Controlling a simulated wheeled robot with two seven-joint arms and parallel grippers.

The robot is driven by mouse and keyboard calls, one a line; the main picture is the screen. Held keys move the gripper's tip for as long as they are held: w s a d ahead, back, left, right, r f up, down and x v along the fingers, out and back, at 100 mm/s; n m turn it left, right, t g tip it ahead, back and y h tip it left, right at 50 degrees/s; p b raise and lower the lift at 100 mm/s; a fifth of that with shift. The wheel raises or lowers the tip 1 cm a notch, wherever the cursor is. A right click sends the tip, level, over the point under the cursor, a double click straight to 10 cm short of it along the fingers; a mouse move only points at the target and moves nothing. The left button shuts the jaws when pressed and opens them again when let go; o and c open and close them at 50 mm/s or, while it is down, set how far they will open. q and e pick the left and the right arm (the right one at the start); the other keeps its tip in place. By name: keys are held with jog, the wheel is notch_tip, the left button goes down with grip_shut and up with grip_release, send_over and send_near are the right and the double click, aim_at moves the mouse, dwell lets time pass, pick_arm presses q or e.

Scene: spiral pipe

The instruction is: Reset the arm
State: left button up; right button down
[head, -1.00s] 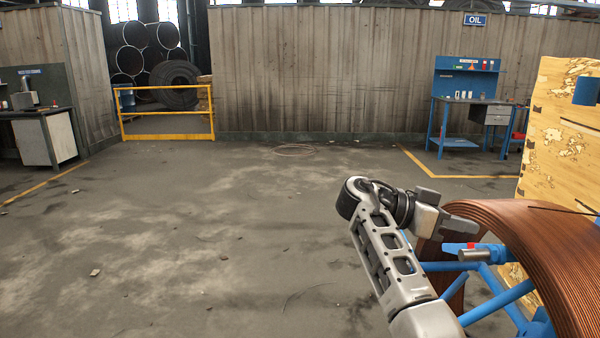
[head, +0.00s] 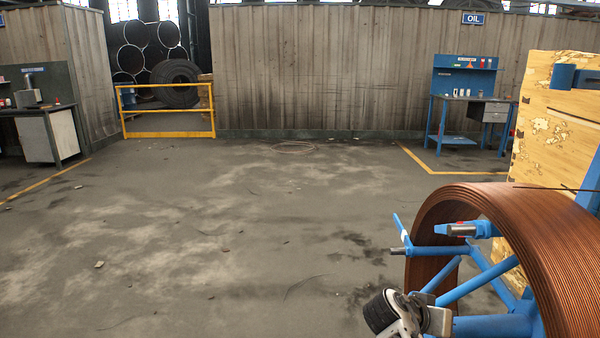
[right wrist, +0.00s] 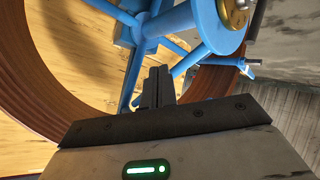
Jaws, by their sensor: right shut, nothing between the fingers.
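My right arm shows at the bottom of the head view, low and in front of the blue spool frame (head: 478,284); its fingers cannot be made out there. In the right wrist view my right gripper (right wrist: 158,72) has its dark fingers together with nothing between them. The copper-brown spiral pipe coil (head: 540,225) is wound around the blue frame at the right. The coil (right wrist: 35,75) curves along the left of the right wrist view, with the blue hub (right wrist: 215,20) beyond the fingers. My left gripper is not in view.
A wooden panel (head: 560,115) stands behind the coil at the right. The open concrete floor (head: 200,240) lies to the left with small debris. A yellow barrier (head: 167,112), a blue workbench (head: 465,112) and a grey bench (head: 45,135) stand far back.

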jog(key=s+a+f+n+t+y+b, duration=0.1)
jog(key=s+a+f+n+t+y, duration=0.15)
jog(key=s+f, duration=0.35)
jog(key=s+a+f+n+t+y+b, duration=0.1)
jog(key=s+a+f+n+y, duration=0.25)
jog(key=f, duration=0.55)
jog(key=s+a+r+n+t+y+b, duration=0.1)
jog(key=s+a+y, duration=0.3)
jog(key=s, duration=0.4)
jog(key=s+a+r+n+t+y, duration=0.1)
jog(key=s+a+n+y, duration=0.1)
jog(key=s, duration=0.5)
jog(key=shift+s+a+r+y+b, duration=0.15)
jog(key=shift+s+a+y+b, duration=0.2)
jog(key=shift+a+y, duration=0.75)
jog(key=shift+a, duration=0.15)
